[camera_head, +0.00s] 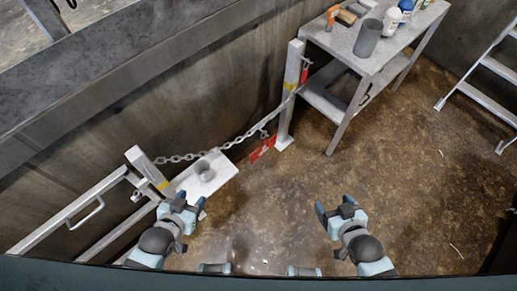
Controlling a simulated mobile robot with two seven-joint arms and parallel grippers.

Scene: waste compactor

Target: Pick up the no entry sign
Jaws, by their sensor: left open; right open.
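A small red and white sign (262,148), which looks like the no entry sign, sits low by the chain (215,146), near the foot of a white post (290,95). It is seen at a steep angle, and its print is too small to read. My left gripper (190,199) is open and empty, left of and nearer than the sign, beside a pale plate (212,183). My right gripper (334,206) is open and empty over the floor, right of and nearer than the sign. Neither gripper touches the sign.
A metal table (390,45) with bottles and a grey cup (367,38) stands at the back. A ladder (495,70) stands at the right. A railing (85,205) and second post (147,170) are at the left. The brown floor (400,170) in the middle is clear.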

